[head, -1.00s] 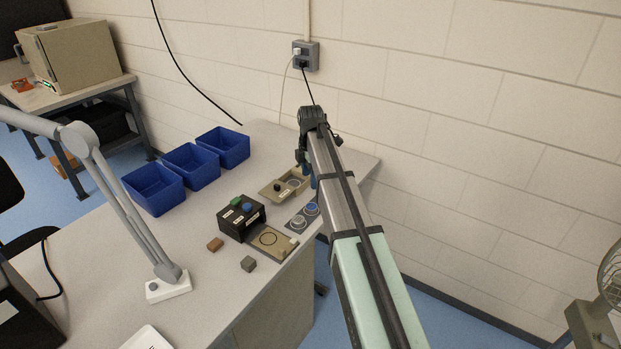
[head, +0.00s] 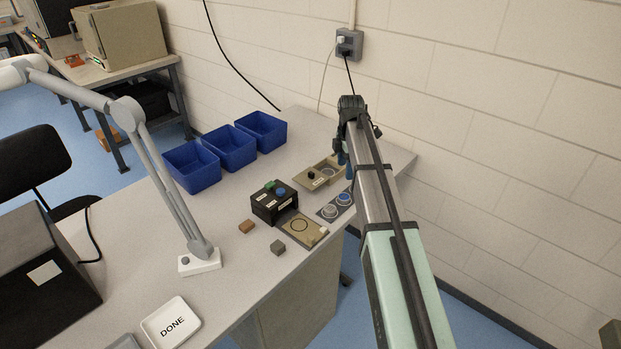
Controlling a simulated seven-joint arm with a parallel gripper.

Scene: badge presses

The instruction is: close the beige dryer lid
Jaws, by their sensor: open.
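No lid is clearly recognisable as the dryer's. A beige box-shaped unit (head: 120,40) stands on the far table at upper left; its front looks closed, and I cannot tell whether it is the dryer. A small flat beige unit with a black knob (head: 318,173) lies on the near table, just left of my arm. My gripper (head: 344,158) hangs from the end of my arm, near that unit's right end. It is small and partly hidden behind the arm; it looks open and empty. I cannot tell how far it is above the table.
A black box with green and blue buttons (head: 272,201) and a beige plate (head: 299,229) sit near the table edge. Three blue bins (head: 229,147) stand behind. A lamp (head: 165,180), a DONE tray (head: 172,323) and two small blocks are left. The wall is behind.

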